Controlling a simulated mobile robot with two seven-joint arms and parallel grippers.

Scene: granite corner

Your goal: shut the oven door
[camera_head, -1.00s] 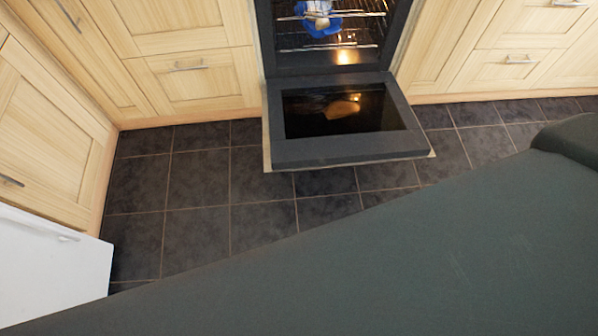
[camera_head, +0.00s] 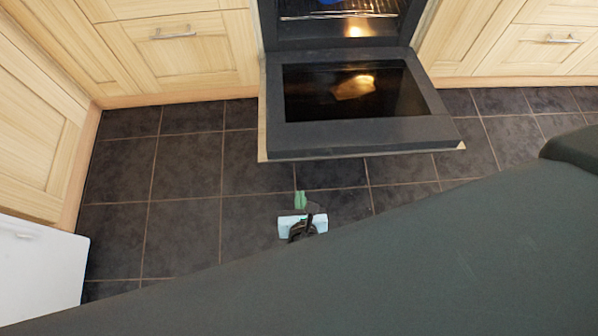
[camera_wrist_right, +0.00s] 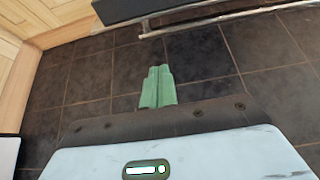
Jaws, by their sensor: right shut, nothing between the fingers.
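The oven door (camera_head: 350,133) hangs open, folded down about level in front of the lit oven (camera_head: 338,30). Its dark glass faces up. In the right wrist view the door's edge (camera_wrist_right: 165,8) shows at the top. My right gripper (camera_head: 301,199) has green fingers and is over the floor in front of the door, apart from it in the picture. In the right wrist view the gripper's fingers (camera_wrist_right: 157,88) are together with nothing between them. My left gripper is not in view.
Pale wooden cabinets (camera_head: 182,60) flank the oven on both sides. A white panel (camera_head: 38,262) stands at the lower left. Dark floor tiles (camera_head: 185,235) are clear in front of the oven. My own dark body covers the lower right.

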